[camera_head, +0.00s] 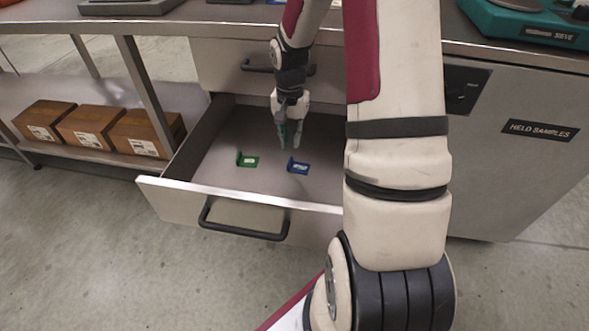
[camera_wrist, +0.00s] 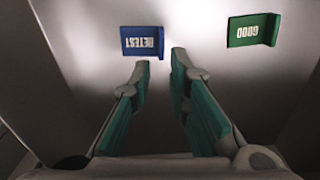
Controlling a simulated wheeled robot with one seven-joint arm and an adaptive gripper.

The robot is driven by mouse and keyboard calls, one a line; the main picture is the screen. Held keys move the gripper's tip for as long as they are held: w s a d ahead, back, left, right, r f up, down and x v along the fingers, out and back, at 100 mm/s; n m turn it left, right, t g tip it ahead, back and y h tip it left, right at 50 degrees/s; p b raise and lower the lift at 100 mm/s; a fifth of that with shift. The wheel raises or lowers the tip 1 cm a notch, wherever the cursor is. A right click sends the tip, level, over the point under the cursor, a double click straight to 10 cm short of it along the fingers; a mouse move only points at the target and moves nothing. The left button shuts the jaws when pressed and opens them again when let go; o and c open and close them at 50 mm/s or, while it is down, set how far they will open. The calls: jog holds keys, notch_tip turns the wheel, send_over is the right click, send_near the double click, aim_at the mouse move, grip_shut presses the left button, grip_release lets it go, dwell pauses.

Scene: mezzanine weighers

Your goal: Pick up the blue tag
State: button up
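The blue tag (camera_head: 298,167) lies in the open drawer in the head view. It also shows in the wrist view (camera_wrist: 141,41), where its label reads "RETEST" upside down. A green tag (camera_head: 247,160) lies to its left in the head view; the wrist view shows it labelled "GOOD" (camera_wrist: 253,30). My gripper (camera_head: 289,146) is inside the drawer space, behind and above the blue tag in the head view. Its two teal-padded fingers also show in the wrist view (camera_wrist: 161,62), apart, with nothing between them. The blue tag is just beyond the left fingertip there.
The pulled-out drawer (camera_head: 240,193) has raised walls and a black front handle (camera_head: 243,232). A closed drawer handle (camera_head: 262,66) is above it. Brown boxes (camera_head: 90,127) sit on the lower shelf at left. A "HELD SAMPLES" cabinet (camera_head: 520,180) stands at right.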

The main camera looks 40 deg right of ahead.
aim_at(291, 159)
jog(key=shift+w+f+b, duration=0.2)
jog(key=shift+f+b, duration=1.65)
jog(key=shift+f, duration=1.95)
jog(key=shift+c, duration=0.3)
grip_shut()
